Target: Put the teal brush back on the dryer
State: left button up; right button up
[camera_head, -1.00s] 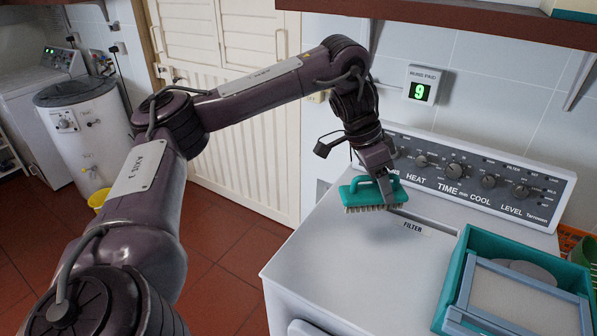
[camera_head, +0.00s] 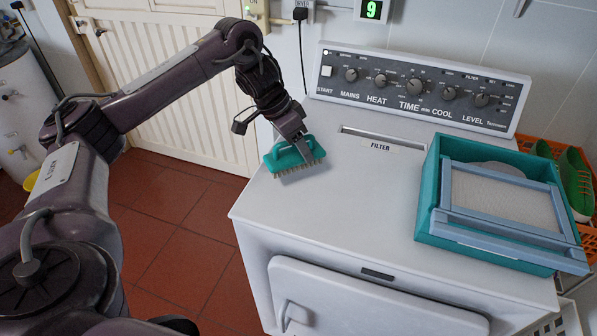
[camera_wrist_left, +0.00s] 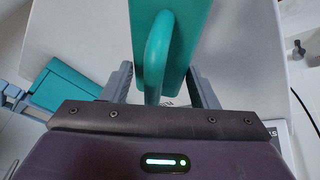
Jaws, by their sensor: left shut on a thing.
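The teal brush (camera_head: 294,156) has a loop handle and pale bristles facing down. It is at the back left part of the white dryer's top (camera_head: 330,205), left of the filter slot. My left gripper (camera_head: 297,140) is above it, shut on its handle. In the left wrist view the brush's handle (camera_wrist_left: 158,60) stands between the two grey fingers (camera_wrist_left: 160,88). I cannot tell whether the bristles touch the dryer top. My right gripper is not in view.
A teal tray (camera_head: 428,190) with a blue-framed screen stands on the dryer's right side. The control panel (camera_head: 420,88) rises at the back. An orange basket (camera_head: 583,205) with green shoes is at far right. The dryer top's front left is clear.

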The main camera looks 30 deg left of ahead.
aim_at(299, 163)
pick_arm(q)
jog(key=shift+f, duration=2.7)
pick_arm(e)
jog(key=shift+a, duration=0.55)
pick_arm(q)
jog(key=shift+d+f, duration=0.1)
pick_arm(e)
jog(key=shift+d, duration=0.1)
pick_arm(q)
jog(key=o, duration=0.9)
jog(key=shift+o, duration=0.2)
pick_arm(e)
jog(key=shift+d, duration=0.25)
